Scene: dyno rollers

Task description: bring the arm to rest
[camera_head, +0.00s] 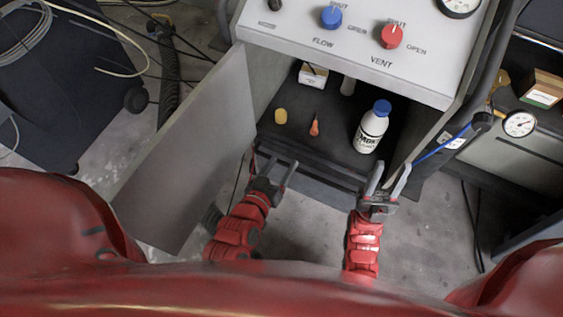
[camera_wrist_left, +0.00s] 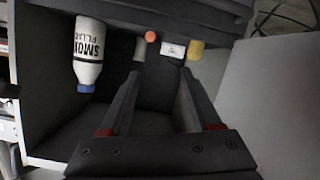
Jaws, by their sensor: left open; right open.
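My left gripper (camera_head: 280,172) is open and empty in front of the open cabinet, left of centre in the head view. Its two dark fingers (camera_wrist_left: 160,98) also show in the left wrist view, apart, with nothing between them. My right gripper (camera_head: 387,177) is open and empty at the front right edge of the cabinet, its fingers pointing up in the picture. In the head view it is just below the white bottle with a blue cap (camera_head: 371,128), which stands inside the cabinet. Whether it touches the cabinet edge I cannot tell.
The cabinet shelf also holds a yellow piece (camera_head: 281,116), an orange piece (camera_head: 314,127) and a small white box (camera_head: 313,74). A grey door (camera_head: 190,150) stands open at left. Above is a panel with a blue knob (camera_head: 331,17) and a red knob (camera_head: 391,36). Grey floor shows between my arms.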

